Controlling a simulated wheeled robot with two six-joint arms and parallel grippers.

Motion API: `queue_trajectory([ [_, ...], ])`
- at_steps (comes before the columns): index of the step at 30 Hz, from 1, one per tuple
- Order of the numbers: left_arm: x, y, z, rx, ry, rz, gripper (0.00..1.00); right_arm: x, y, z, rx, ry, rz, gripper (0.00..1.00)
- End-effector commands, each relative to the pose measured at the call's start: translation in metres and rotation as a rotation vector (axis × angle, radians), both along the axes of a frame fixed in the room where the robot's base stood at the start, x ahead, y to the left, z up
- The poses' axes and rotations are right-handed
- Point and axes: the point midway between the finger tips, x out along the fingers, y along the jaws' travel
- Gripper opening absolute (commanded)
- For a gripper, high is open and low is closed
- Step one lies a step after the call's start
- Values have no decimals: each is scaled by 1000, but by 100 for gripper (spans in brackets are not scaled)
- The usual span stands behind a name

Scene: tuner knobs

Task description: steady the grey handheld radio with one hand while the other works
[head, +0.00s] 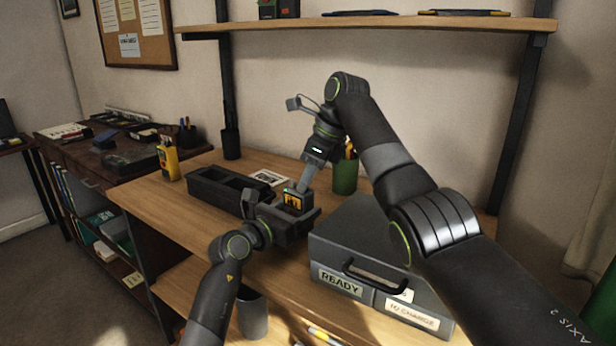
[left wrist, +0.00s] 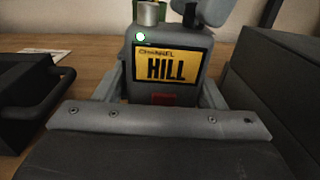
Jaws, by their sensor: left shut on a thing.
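The grey handheld radio (head: 293,201) stands upright on the desk. The left wrist view shows its front (left wrist: 205,55), with a yellow "CHANNEL HILL" display (left wrist: 166,66), a lit green lamp (left wrist: 141,37) and a silver knob (left wrist: 148,13) on top. My left gripper (head: 288,212) is shut on the radio, a finger on each side of its body. My right gripper (head: 307,178) points down at the radio's top. A pale part of it shows at the top of the left wrist view (left wrist: 215,10), by a dark knob. Its fingertips are too small to judge.
A black compartment tray (head: 228,187) sits left of the radio. A grey case (head: 372,262) labelled "READY" stands close on the right. A green pen cup (head: 345,177) is behind, a yellow handheld device (head: 168,160) at the desk's left. A shelf (head: 370,24) hangs above.

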Motion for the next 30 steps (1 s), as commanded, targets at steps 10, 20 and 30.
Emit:
queue_trajectory([
  [10, 0, 0, 0, 0, 1, -1, 32, 0, 0, 1, -1, 1, 7, 0],
  [20, 0, 0, -1, 0, 1, -1, 32, 2, -1, 1, -1, 0, 116, 0],
  [30, 0, 0, -1, 0, 1, -1, 32, 2, -1, 1, 0, -3, 131, 0],
])
